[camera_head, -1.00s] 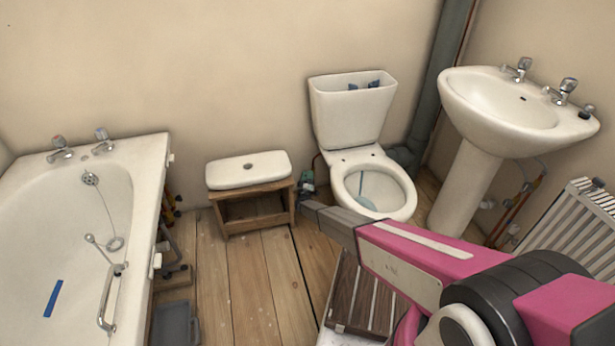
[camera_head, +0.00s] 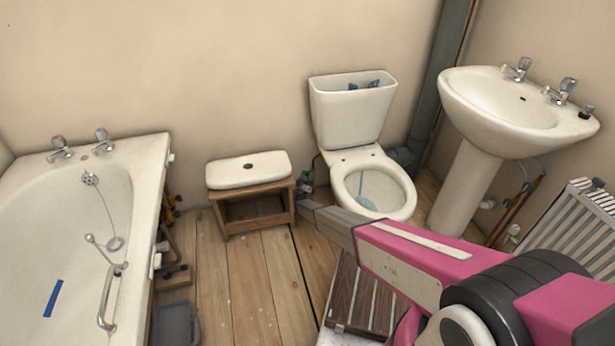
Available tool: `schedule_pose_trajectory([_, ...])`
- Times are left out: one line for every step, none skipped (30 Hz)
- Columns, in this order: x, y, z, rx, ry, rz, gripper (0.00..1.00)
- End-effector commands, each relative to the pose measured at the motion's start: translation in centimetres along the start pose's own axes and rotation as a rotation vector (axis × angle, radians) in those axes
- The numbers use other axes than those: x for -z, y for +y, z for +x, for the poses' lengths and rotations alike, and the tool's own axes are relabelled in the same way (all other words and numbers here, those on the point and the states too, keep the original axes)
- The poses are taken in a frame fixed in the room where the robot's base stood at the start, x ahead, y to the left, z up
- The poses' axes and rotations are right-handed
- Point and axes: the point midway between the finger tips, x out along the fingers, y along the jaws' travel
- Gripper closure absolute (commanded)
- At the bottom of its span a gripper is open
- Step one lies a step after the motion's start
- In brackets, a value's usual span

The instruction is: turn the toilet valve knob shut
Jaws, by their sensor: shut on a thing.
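The white toilet (camera_head: 352,112) stands against the back wall with its cistern open and its bowl uncovered. A small greenish valve (camera_head: 307,177) shows low down between the toilet and the wooden stool. The tip of my gripper (camera_head: 303,198) reaches to the valve from the lower right, along my pink and grey arm. My gripper is shut on the valve knob, which is small and mostly hidden by the fingers. The knob's angle cannot be made out.
A wooden stool (camera_head: 231,217) with the white cistern lid (camera_head: 248,170) on it stands just left of the valve. The bathtub (camera_head: 142,190) is at left, the pedestal sink (camera_head: 475,185) and a radiator (camera_head: 575,225) at right. A slatted wooden mat (camera_head: 352,295) lies below my arm.

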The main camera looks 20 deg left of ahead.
Motion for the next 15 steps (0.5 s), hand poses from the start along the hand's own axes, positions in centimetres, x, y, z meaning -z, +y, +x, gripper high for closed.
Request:
schedule_pose_trajectory([-0.02,0.01,-0.16,0.001,-0.001,0.000,0.79])
schedule_pose_trajectory([-0.02,0.01,-0.16,0.001,-0.001,0.000,0.49])
schedule_pose_trajectory([-0.02,0.01,-0.16,0.001,-0.001,-0.001,0.36])
schedule_pose_trajectory([-0.02,0.01,-0.14,0.001,-0.001,-0.001,0.30])
schedule_pose_trajectory([-0.02,0.01,-0.13,0.001,-0.001,-0.001,0.30])
schedule_pose_trajectory([-0.02,0.01,-0.11,0.001,-0.001,-0.001,0.30])
schedule_pose_trajectory([-0.01,0.01,-0.10,0.001,-0.001,-0.001,0.30])
schedule_pose_trajectory([-0.01,0.00,-0.09,0.001,-0.001,-0.001,0.30])
schedule_pose_trajectory([-0.01,0.00,-0.08,0.001,-0.001,-0.001,0.30])
schedule_pose_trajectory([-0.01,0.00,-0.07,0.001,-0.001,-0.001,0.30])
schedule_pose_trajectory([-0.01,0.00,-0.06,0.001,-0.001,-0.001,0.30])
schedule_pose_trajectory([-0.01,0.02,-0.05,0.003,0.000,-0.003,0.30])
schedule_pose_trajectory([0.00,0.04,-0.04,0.005,0.000,-0.005,0.30])
schedule_pose_trajectory([0.02,0.07,-0.04,0.010,0.000,-0.010,0.30])
schedule_pose_trajectory([0.03,0.12,-0.03,0.020,0.000,-0.021,0.30])
